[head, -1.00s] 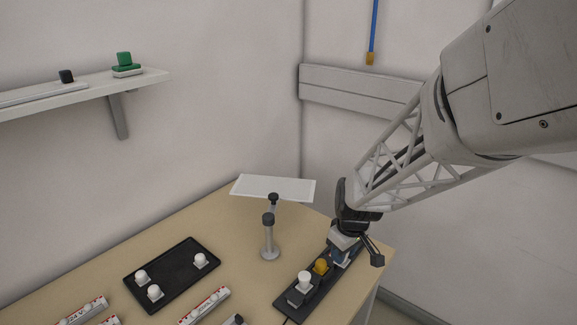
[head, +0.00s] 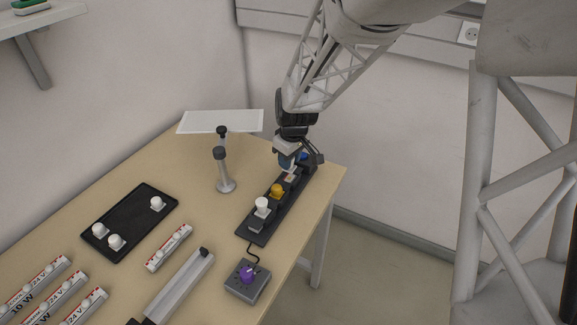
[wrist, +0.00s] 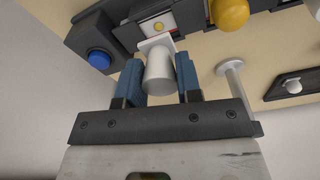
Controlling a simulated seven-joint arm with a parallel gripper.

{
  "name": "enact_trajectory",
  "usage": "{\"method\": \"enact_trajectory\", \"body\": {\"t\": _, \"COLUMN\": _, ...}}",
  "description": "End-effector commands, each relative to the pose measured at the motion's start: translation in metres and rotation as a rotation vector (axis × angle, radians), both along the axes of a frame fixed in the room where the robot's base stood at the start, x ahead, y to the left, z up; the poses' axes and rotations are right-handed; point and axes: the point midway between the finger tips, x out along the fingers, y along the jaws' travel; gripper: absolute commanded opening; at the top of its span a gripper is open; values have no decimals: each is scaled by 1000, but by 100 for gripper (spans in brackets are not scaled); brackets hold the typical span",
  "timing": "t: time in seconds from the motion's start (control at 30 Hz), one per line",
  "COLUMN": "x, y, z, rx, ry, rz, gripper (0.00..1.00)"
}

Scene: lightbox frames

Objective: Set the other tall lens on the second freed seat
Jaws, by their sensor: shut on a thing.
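My gripper (head: 288,163) is over the dark rail (head: 257,232), between the yellow lens (head: 277,190) and the blue lens (head: 304,155). In the wrist view its two blue fingers (wrist: 160,65) are shut on a tall white lens (wrist: 158,76) with a square pale base. This base is at or very close to a seat (wrist: 161,25) with a small yellow spot; I cannot tell whether they touch. The gripper mostly hides the held lens in the head view. Another white lens (head: 262,205) stands upright at the rail's near end.
A black tray (head: 135,215) with three white pieces lies at the left. A control box with a purple knob (head: 247,277) is in front. The table's right edge is close to the rail.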

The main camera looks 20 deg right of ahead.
Motion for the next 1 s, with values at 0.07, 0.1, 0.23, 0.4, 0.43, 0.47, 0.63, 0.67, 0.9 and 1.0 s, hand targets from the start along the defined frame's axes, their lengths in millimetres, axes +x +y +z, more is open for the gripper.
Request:
{"method": "enact_trajectory", "body": {"t": 0.07, "x": 0, "y": 0, "z": -2, "rx": -1, "ry": 1, "rz": 0, "gripper": 10}}
{"method": "enact_trajectory", "body": {"t": 0.1, "x": 0, "y": 0, "z": -5, "rx": 0, "ry": 1, "rz": 0, "gripper": 10}}
{"method": "enact_trajectory", "body": {"t": 0.23, "x": 0, "y": 0, "z": -17, "rx": 0, "ry": 1, "rz": 0, "gripper": 10}}
{"method": "enact_trajectory", "body": {"t": 0.4, "x": 0, "y": 0, "z": -33, "rx": 0, "ry": 2, "rz": 0, "gripper": 10}}
{"method": "enact_trajectory", "body": {"t": 0.43, "x": 0, "y": 0, "z": -34, "rx": 0, "ry": 1, "rz": 0, "gripper": 10}}
{"method": "enact_trajectory", "body": {"t": 0.47, "x": 0, "y": 0, "z": -35, "rx": -1, "ry": 1, "rz": 0, "gripper": 10}}
{"method": "enact_trajectory", "body": {"t": 0.63, "x": 0, "y": 0, "z": -35, "rx": 0, "ry": 0, "rz": 0, "gripper": 10}}
{"method": "enact_trajectory", "body": {"t": 0.67, "x": 0, "y": 0, "z": -35, "rx": 0, "ry": 0, "rz": 0, "gripper": 10}}
{"method": "enact_trajectory", "body": {"t": 0.9, "x": 0, "y": 0, "z": -38, "rx": 0, "ry": 0, "rz": 0, "gripper": 10}}
{"method": "enact_trajectory", "body": {"t": 1.0, "x": 0, "y": 0, "z": -38, "rx": 0, "ry": 0, "rz": 0, "gripper": 45}}
